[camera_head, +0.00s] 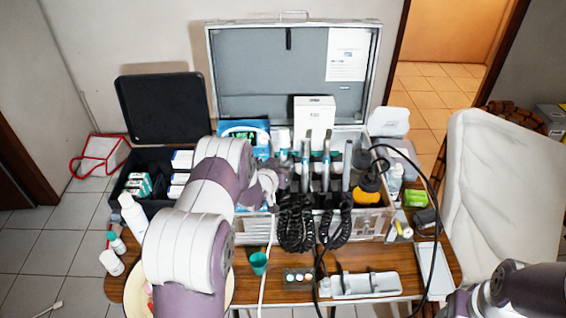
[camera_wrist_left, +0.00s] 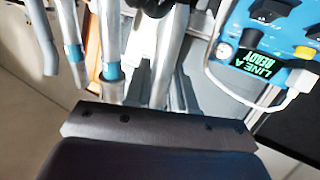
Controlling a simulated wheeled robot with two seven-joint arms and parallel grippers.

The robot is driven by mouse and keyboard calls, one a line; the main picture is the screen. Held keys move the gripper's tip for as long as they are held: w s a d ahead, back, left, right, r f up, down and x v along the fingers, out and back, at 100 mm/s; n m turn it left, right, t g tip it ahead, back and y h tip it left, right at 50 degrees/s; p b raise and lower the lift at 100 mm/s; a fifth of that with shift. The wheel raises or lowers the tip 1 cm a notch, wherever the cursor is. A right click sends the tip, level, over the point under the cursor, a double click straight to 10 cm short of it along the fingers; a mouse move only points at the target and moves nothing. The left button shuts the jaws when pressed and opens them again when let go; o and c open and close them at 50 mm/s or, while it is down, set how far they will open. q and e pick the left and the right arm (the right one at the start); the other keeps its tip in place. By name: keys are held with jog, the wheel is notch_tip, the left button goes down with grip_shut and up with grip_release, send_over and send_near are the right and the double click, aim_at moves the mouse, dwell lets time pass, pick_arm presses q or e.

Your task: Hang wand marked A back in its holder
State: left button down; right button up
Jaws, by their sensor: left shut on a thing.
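My left gripper (camera_head: 275,181) is at the left end of a row of silver wands in the open case, largely hidden by my own arm. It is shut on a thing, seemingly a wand. In the left wrist view a silver tube (camera_wrist_left: 171,55) runs down behind the dark gripper body (camera_wrist_left: 160,125); the fingertips and grip point are hidden. Other wands with blue bands (camera_wrist_left: 111,45) stand beside it, and in the head view several stand upright (camera_head: 326,158). No letter A is readable on any wand. The holder is not clearly visible. My right gripper is out of view.
A blue unit (camera_wrist_left: 240,45) with a "LINE A READY" display stands close by in the wrist view. Black coiled hoses (camera_head: 296,222) hang in front of the case (camera_head: 376,222). A green cup (camera_head: 258,262) and white tray (camera_head: 365,285) stand on the wooden table.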

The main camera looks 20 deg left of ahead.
pick_arm(q)
jog(key=shift+s+d+f+b, duration=0.1)
jog(key=shift+s+f+b, duration=0.15)
jog(key=shift+f+b, duration=0.35)
jog(key=shift+s+d+f+b, duration=0.1)
jog(key=shift+s+f+b, duration=0.2)
jog(key=shift+f, duration=0.4)
jog(key=c, duration=0.9)
grip_release()
jog(key=shift+o, duration=0.2)
